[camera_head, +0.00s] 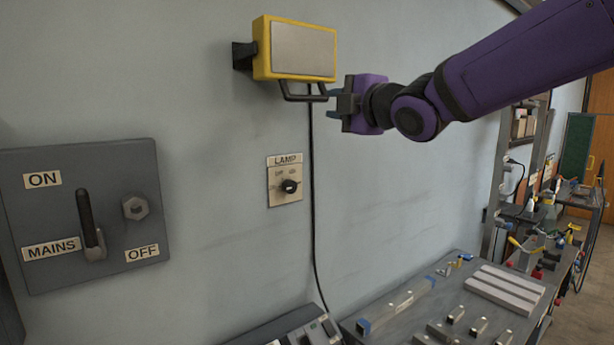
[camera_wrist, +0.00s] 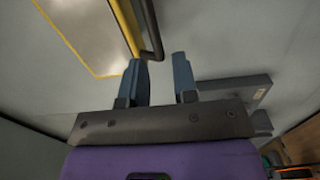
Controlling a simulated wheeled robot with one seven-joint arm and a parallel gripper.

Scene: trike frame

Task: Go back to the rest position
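My purple arm reaches in from the upper right in the head view. My gripper (camera_head: 334,103) is at the right end of the dark handle (camera_head: 303,97) under a yellow-framed lamp (camera_head: 303,50) on the wall. In the wrist view my gripper (camera_wrist: 160,66) has its two blue fingers apart with nothing held between them. The dark handle (camera_wrist: 151,28) shows just beyond the left fingertip, beside the yellow lamp edge (camera_wrist: 127,25). Whether a finger touches the handle I cannot tell.
A grey mains switch box (camera_head: 82,215) and a lamp dial plate (camera_head: 285,181) are on the wall. A black cable (camera_head: 313,200) hangs below the lamp. A workbench with parts (camera_head: 440,305) stands at the lower right.

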